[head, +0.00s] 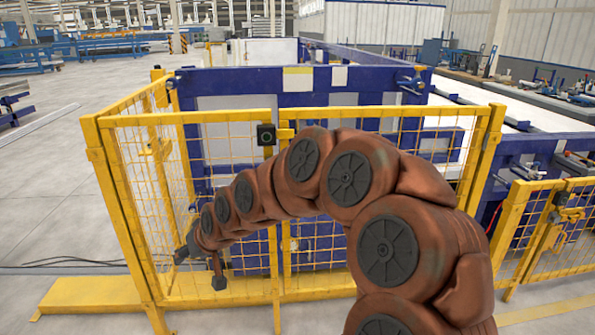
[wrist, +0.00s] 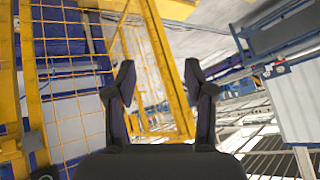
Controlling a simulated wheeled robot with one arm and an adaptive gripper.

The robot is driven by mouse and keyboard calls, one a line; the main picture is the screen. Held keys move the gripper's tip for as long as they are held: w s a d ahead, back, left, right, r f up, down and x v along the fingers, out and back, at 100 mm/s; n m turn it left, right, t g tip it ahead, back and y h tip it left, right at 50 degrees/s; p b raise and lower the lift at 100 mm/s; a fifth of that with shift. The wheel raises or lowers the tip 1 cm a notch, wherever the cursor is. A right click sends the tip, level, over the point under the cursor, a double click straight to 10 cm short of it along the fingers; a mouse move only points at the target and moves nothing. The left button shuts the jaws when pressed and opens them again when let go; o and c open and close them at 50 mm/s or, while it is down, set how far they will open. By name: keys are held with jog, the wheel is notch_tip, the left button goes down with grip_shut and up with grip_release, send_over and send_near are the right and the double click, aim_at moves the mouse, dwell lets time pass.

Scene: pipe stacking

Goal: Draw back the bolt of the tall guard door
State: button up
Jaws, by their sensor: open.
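The tall yellow mesh guard door (head: 330,133) stands in the middle of the head view, partly hidden behind my arm. A black box with a round green-ringed face (head: 265,134) sits at its upper seam. A small yellow fitting (head: 286,134), which looks like the bolt, is just right of that box. My gripper (head: 200,268) is open and empty, low and to the left of the fitting, in front of the left mesh panel and apart from the fitting. In the wrist view my gripper (wrist: 159,76) has its two dark fingers spread, with yellow mesh beyond them.
A lower yellow gate (head: 540,225) with its own latch (head: 570,214) stands at the right. A yellow floor plinth (head: 90,295) lies at the lower left. Blue machine frames (head: 240,82) fill the space behind the fence. Open floor lies to the left.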

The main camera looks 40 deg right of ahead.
jog(key=w+d+r+m+t+h, duration=0.2)
jog(key=w+d+m+t, duration=0.15)
jog(key=w+d, duration=0.75)
jog(key=s+d+f+m+t+h, duration=0.15)
jog(key=d+m+h, duration=0.3)
jog(key=d, duration=1.15)
jog(key=s+d+r+m+t+h, duration=0.1)
jog(key=s+d+m+t+h, duration=0.35)
jog(key=d, duration=1.05)
jog(key=shift+w+d+f+n+g+h+p, duration=0.1)
jog(key=shift+w+d+n+g+h+p, duration=0.2)
jog(key=shift+w+d+g+p, duration=0.75)
jog(key=shift+w+d+f+n+t+h, duration=0.15)
jog(key=shift+w+d+n, duration=0.25)
jog(key=shift+w, duration=1.35)
jog(key=shift+w+d+f+n+g+h+p, duration=0.1)
jog(key=shift+w+d+n+g+h+p, duration=0.15)
jog(key=shift+w+d+g+p, duration=0.8)
jog(key=shift+w+a+t+b, duration=0.3)
jog(key=shift+w+t+b, duration=0.05)
jog(key=shift+t+b, duration=0.2)
grip_shut()
